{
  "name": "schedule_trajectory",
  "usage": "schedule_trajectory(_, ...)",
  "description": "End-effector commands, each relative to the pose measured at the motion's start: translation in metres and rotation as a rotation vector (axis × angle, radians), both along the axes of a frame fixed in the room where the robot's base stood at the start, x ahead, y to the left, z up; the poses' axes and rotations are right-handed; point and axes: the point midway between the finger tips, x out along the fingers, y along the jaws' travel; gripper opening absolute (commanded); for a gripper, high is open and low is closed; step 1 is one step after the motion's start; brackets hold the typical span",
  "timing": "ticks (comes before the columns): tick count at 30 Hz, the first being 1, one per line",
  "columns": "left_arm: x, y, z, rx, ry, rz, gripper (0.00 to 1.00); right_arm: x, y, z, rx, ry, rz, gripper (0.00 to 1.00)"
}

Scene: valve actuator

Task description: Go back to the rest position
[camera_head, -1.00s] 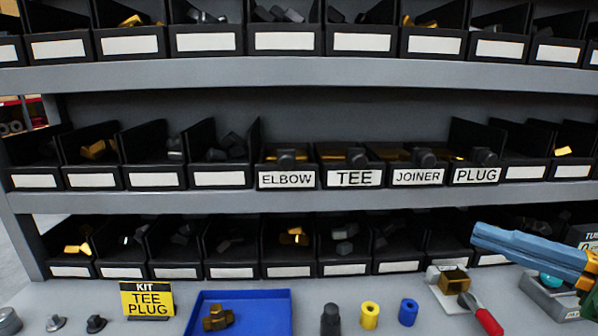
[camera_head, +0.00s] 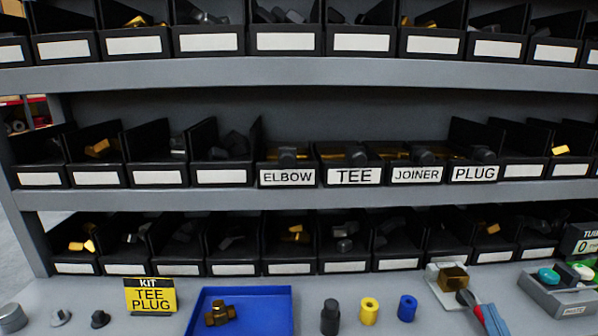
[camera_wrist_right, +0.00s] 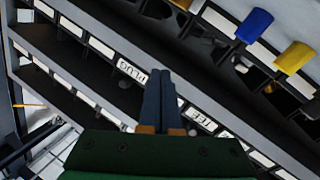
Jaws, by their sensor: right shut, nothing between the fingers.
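My right gripper (camera_head: 493,319) shows only as blue fingers at the bottom right edge of the head view, in front of the red-handled tool. In the right wrist view the two blue fingers (camera_wrist_right: 161,101) lie together, shut, with nothing between them. My left gripper is not in view. A brass tee fitting (camera_head: 219,313) lies in the blue tray (camera_head: 268,309) on the bench. The yellow kit sign (camera_head: 151,295) reads TEE PLUG and stands left of the tray.
A brass block (camera_head: 453,279) sits on a pale plate. Shelves of black bins fill the back.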

Motion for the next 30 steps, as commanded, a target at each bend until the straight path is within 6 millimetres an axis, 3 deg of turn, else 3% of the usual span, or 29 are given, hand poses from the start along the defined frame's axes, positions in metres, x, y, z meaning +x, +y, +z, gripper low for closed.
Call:
schedule_trajectory(1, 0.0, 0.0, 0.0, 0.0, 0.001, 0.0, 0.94, -0.012, 0.007, -0.044, 0.082, 0.146, -0.041, 0.0)
schedule_trajectory(3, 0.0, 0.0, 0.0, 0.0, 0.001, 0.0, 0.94, -0.035, 0.023, -0.1, 0.17, 0.36, -0.078, 0.0)
schedule_trajectory(6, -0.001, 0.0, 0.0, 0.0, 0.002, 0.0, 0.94, -0.072, 0.053, -0.157, 0.258, 0.62, -0.082, 0.0)
schedule_trajectory(10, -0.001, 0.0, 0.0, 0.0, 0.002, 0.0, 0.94, -0.122, 0.096, -0.203, 0.338, 0.9, -0.036, 0.0)
schedule_trajectory(16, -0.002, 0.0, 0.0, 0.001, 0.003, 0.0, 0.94, -0.197, 0.161, -0.234, 0.419, 1.258, 0.101, 0.0)
schedule_trajectory(19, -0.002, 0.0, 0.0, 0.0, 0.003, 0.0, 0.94, -0.189, 0.159, -0.274, 0.41, 1.275, 0.087, 0.0)
schedule_trajectory(24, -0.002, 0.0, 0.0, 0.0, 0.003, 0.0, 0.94, -0.194, 0.159, -0.342, 0.407, 1.316, 0.081, 0.0)
schedule_trajectory(27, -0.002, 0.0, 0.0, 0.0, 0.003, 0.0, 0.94, -0.208, 0.157, -0.387, 0.403, 1.345, 0.076, 0.0)
schedule_trajectory(30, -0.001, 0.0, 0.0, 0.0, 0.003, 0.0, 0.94, -0.237, 0.153, -0.436, 0.397, 1.385, 0.071, 0.0)
